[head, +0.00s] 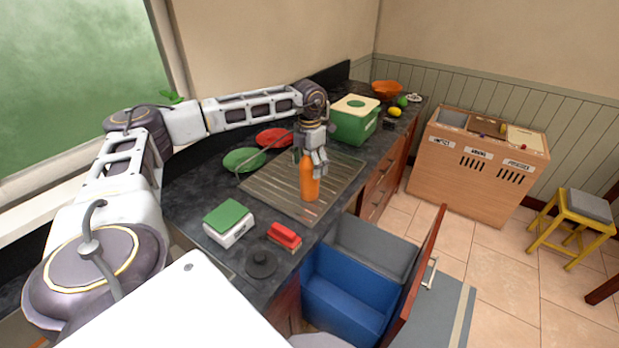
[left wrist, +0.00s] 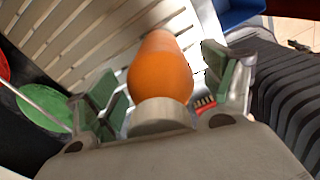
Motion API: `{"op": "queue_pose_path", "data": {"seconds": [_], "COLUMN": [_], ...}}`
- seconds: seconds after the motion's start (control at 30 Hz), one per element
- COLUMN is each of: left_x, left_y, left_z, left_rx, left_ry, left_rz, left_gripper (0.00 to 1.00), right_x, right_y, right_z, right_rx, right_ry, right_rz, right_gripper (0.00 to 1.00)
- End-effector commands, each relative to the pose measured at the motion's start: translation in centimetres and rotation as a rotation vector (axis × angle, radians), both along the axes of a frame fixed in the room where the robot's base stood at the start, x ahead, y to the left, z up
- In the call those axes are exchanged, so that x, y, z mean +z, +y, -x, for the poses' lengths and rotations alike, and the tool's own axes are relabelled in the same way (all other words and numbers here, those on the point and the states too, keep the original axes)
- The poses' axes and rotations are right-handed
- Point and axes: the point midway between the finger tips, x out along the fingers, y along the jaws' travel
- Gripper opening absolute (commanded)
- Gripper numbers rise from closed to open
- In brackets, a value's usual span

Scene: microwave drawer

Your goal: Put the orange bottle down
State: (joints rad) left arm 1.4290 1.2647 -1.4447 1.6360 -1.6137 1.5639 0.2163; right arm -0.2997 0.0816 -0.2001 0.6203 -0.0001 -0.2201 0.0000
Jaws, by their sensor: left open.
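The orange bottle (head: 309,180) stands upright on the ribbed drainboard (head: 270,192) of the dark counter. In the left wrist view the bottle (left wrist: 160,75) lies between the two green-padded fingers, its pale cap toward my palm. My left gripper (head: 314,165) is at the bottle's top from above, with its fingers open; in the left wrist view there is a gap on each side between the pads and the bottle. The gripper hides part of the bottle's top in the head view. My right gripper is not in view.
A green-topped box (head: 229,222), a red item (head: 284,235) and a black round lid (head: 261,263) sit in front. An open drawer with a blue bin (head: 340,308) is at the right.

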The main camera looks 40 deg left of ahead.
Motion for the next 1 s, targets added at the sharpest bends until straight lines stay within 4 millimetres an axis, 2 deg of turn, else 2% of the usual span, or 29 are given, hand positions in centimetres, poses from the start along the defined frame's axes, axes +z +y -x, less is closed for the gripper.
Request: {"op": "queue_pose_path", "data": {"seconds": [0.2,0.23,0.6,1.0], "left_x": [0.0,0.0,0.02,0.6], "left_y": [0.01,0.01,0.0,-0.01], "left_z": [0.01,0.01,0.01,-0.02], "left_rx": [0.0,0.0,0.0,0.0], "left_ry": [0.0,0.0,0.0,0.0], "left_rz": [0.0,0.0,0.0,0.0], "left_gripper": [0.82,0.79,0.32,0.3], "right_x": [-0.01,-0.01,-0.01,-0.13], "right_y": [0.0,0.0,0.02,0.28], "right_z": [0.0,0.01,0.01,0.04], "right_rx": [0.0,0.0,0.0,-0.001], "right_ry": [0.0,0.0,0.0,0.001], "right_rz": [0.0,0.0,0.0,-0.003], "right_gripper": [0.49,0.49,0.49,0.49]}}
